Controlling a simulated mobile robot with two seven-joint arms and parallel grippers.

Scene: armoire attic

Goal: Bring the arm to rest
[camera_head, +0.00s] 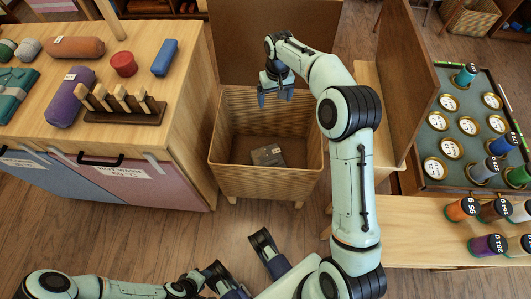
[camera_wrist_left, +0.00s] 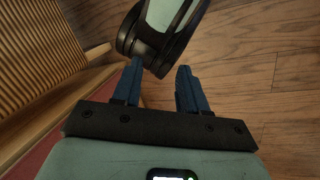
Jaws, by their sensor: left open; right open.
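My right arm (camera_head: 355,190) reaches forward from the bottom of the head view. Its gripper (camera_head: 275,93) is open and empty, above the back part of the wicker basket (camera_head: 265,182). My left arm (camera_head: 125,290) lies low along the bottom edge, and its gripper (camera_head: 256,280) is near the bottom middle, in front of the basket. In the left wrist view the two blue fingers of the left gripper (camera_wrist_left: 160,85) are apart with nothing between them. A mint and black link of my own arm shows just beyond the fingertips.
A small grey item (camera_head: 267,155) lies in the basket. A wooden cabinet (camera_head: 185,100) with rolled cloths and a peg rack (camera_head: 125,115) stands left. A brown upright panel (camera_head: 405,75), a tray of spools (camera_head: 430,105) and a bench (camera_head: 415,225) stand right.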

